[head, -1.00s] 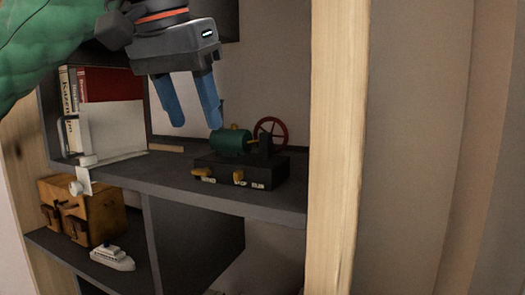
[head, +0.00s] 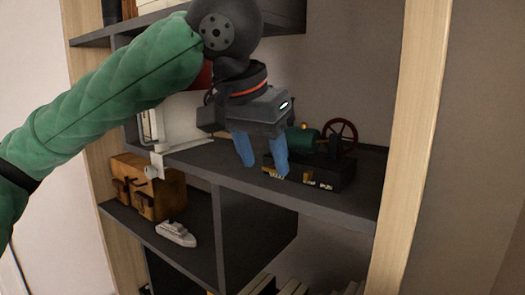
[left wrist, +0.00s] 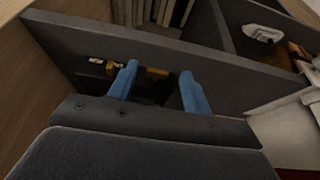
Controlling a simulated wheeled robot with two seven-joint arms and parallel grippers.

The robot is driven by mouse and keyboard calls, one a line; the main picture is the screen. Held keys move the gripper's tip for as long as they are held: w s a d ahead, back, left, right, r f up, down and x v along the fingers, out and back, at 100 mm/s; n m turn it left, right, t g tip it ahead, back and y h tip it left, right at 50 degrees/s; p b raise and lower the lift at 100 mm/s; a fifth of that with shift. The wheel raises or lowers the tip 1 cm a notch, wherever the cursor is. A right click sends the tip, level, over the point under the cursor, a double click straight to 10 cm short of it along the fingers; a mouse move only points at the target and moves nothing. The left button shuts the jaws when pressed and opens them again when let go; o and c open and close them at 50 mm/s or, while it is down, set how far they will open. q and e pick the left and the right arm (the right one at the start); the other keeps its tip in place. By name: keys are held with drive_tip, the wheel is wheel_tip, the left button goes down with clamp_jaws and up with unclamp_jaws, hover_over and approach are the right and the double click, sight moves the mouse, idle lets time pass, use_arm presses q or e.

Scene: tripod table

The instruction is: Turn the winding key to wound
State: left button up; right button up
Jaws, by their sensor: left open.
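A toy engine with a black base (head: 335,178), a green boiler (head: 303,139) and a red spoked flywheel (head: 341,137) stands on the dark shelf. Brass-coloured knobs sit along the base's front; one knob (head: 309,176) shows right of my fingers. I cannot tell which is the winding key, nor read the labels fully. My left gripper (head: 265,168) is open, pointing down in front of the base's left end, partly hiding it. In the left wrist view, a brass knob (left wrist: 157,73) appears between the open fingertips, and another (left wrist: 111,68) lies left of them. Contact cannot be told.
A shelf board (head: 335,207) runs under the engine, with a wooden upright (head: 413,110) to the right. A white bookend-like piece (head: 186,118) stands left of my gripper. A brown case (head: 143,187) and a white toy boat (head: 176,234) are on the shelf below.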

use_arm(q)
drive_tip(key=shift+d, duration=0.2)
drive_tip(key=shift+w+d, duration=0.1)
drive_tip(key=shift+d, duration=0.05)
drive_tip(key=c, duration=1)
drive_tip(key=shift+a, duration=0.25)
use_arm(e)
drive_tip(key=shift+d, duration=0.7)
